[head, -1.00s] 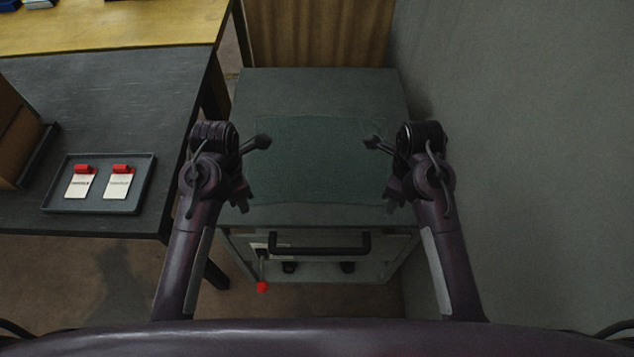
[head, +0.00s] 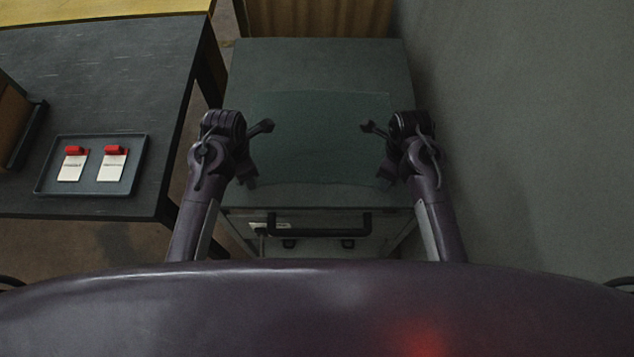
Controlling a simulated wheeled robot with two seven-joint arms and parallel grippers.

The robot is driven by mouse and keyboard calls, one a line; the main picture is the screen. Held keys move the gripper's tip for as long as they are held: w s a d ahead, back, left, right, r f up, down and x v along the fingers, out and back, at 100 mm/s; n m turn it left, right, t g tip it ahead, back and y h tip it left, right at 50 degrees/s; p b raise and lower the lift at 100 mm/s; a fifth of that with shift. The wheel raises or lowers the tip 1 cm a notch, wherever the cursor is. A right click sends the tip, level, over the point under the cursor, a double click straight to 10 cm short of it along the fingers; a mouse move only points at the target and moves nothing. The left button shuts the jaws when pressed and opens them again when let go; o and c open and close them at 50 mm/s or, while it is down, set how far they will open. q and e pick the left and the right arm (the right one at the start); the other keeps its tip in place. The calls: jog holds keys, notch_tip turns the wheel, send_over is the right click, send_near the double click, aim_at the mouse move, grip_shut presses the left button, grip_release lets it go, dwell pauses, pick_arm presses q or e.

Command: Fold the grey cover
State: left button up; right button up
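The grey cover (head: 318,140) is a thin, greenish-grey sheet lying flat and spread out on top of a grey cabinet (head: 320,62). My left gripper (head: 259,155) is at the cover's left edge, its two fingers spread wide apart with nothing between them that I can make out. My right gripper (head: 374,154) is at the cover's right edge, also with fingers spread. I cannot tell whether either gripper touches the cover or hovers above it. The arms hide parts of the cover's side edges.
A black handle (head: 320,228) is on the cabinet's front. A dark table (head: 130,75) at left bears a tray (head: 93,188) with two red-and-white tags (head: 112,164). A grey wall (head: 530,120) stands close on the right. A wooden panel (head: 320,18) is behind the cabinet.

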pick_arm(q)
jog(key=shift+f, duration=0.2)
pick_arm(e)
jog(key=shift+f, duration=0.2)
pick_arm(q)
grip_shut()
pick_arm(e)
grip_shut()
pick_arm(q)
jog(key=shift+r, duration=0.2)
pick_arm(e)
jog(key=shift+r, duration=0.2)
